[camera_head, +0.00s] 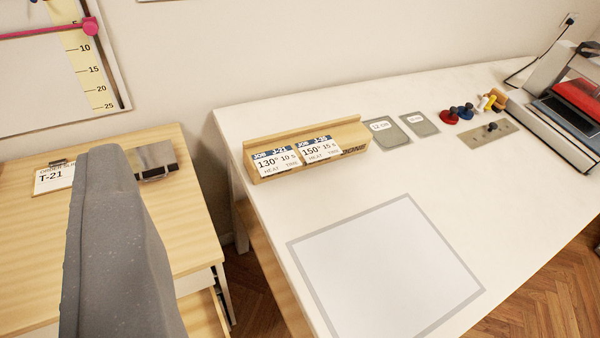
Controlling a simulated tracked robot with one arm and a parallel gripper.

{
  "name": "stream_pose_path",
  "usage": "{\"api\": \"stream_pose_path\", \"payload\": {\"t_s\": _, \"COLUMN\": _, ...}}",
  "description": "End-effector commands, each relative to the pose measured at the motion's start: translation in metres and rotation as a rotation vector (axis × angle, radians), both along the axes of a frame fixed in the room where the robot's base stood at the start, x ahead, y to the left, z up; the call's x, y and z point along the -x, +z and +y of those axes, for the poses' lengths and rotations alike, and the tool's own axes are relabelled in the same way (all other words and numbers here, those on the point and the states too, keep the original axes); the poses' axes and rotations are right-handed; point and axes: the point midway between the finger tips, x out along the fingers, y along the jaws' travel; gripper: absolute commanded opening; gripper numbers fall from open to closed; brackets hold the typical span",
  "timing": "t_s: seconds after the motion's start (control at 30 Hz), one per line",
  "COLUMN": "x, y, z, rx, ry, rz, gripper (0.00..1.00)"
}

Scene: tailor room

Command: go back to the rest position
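A large grey speckled shape (115,240), which looks like part of my gripper, rises from the bottom edge at the left of the view. It hides part of the wooden desk behind it. I cannot make out two separate fingertips, so whether the gripper is open or shut does not show. No held thing can be told apart from it.
A wooden desk (185,215) at left bears a T-21 clipboard (55,178). A white table (240,110) at right bears a wooden card holder (345,135), two grey pads, coloured knobs and a press (565,105). A grey-bordered square (385,265) is bare. A floor gap separates them.

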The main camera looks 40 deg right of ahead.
Motion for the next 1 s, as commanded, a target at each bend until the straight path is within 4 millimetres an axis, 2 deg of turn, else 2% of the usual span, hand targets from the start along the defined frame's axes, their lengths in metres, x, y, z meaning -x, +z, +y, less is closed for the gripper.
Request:
{"api": "stream_pose_path", "payload": {"t_s": 0.4, "x": 0.004, "y": 0.007, "z": -0.001, "rx": -0.014, "ry": -0.005, "rz": -0.011, "gripper": 0.36}}
{"api": "stream_pose_path", "payload": {"t_s": 0.8, "x": 0.003, "y": 0.059, "z": -0.001, "rx": -0.013, "ry": -0.005, "rz": -0.010, "gripper": 0.36}}
{"api": "stream_pose_path", "payload": {"t_s": 1.0, "x": 0.003, "y": 0.058, "z": -0.001, "rx": -0.013, "ry": -0.005, "rz": -0.010, "gripper": 0.36}}
